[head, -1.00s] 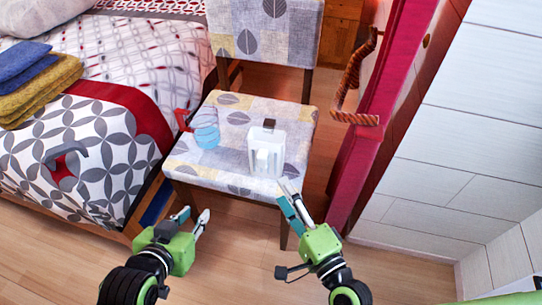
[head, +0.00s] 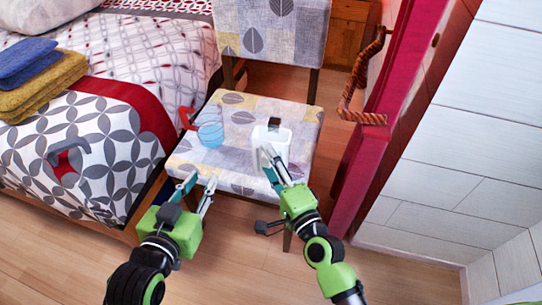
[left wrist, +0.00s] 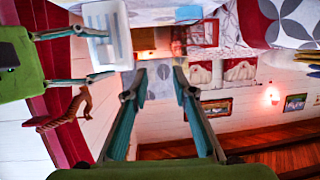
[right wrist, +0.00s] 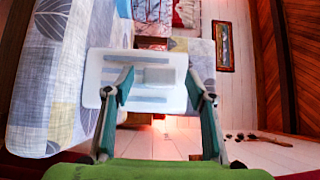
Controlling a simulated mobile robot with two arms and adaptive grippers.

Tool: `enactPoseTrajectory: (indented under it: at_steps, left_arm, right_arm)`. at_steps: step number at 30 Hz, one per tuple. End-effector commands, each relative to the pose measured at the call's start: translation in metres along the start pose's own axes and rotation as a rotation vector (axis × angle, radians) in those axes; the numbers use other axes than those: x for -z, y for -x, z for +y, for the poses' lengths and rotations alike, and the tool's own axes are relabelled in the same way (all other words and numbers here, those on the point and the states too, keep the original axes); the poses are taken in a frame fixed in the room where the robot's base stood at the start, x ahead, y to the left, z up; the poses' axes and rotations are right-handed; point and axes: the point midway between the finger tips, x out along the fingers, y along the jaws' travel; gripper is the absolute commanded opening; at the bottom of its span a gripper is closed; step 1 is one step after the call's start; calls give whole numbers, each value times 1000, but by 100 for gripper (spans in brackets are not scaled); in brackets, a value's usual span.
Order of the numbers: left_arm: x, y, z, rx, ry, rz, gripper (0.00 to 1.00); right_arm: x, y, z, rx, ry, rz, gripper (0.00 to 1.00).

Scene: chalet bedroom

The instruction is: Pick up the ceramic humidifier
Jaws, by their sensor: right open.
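The ceramic humidifier, a white boxy body with a dark top (head: 284,138), stands on the patterned chair seat (head: 230,177). My right gripper (head: 268,162) is open at its near side, overlapping it in the head view. In the right wrist view the white body (right wrist: 135,75) lies ahead, seen between and beyond the open fingers; contact cannot be told. My left gripper (head: 201,183) is open and empty near the seat's front left edge. The left wrist view shows the humidifier (left wrist: 118,32) at upper left, beside the right gripper's fingers.
A clear blue vessel (head: 210,132) and a red item (head: 186,118) are on the seat's left side. The bed (head: 100,120) with folded towels (head: 45,85) is at left. A red post (head: 375,150) with a rope handle (head: 352,105) stands close at right.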

Motion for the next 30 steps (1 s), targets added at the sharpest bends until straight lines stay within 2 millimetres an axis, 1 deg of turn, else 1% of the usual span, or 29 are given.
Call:
enactPoseTrajectory:
  at_steps: [3,4,5,6,8,9,11,12,23,25,30]
  left_arm:
    - [0,0,0,0,0,-1,25]
    - [0,0,0,0,0,-1,25]
    - [0,0,0,0,0,-1,25]
    - [0,0,0,0,0,-1,25]
    - [0,0,0,0,0,-1,25]
    - [0,0,0,0,0,-1,25]
    - [0,0,0,0,0,-1,25]
    - [0,0,0,0,0,-1,25]
    - [-2,0,0,1,0,-15,25]
    - [-6,1,-1,1,0,-36,25]
    - [-31,8,-4,8,1,-145,25]
  right_arm:
    - [0,0,0,0,0,0,51]
    - [0,0,0,0,0,0,46]
    - [0,0,0,0,0,0,38]
    - [0,0,0,0,0,0,27]
    - [0,0,0,0,0,0,12]
    - [0,0,0,0,0,0,1]
    - [0,0,0,0,0,0,0]
    - [1,0,-4,7,1,2,0]
    - [0,0,-5,6,1,2,0]
    - [0,0,-7,7,1,2,0]
    - [0,0,-14,7,1,2,0]
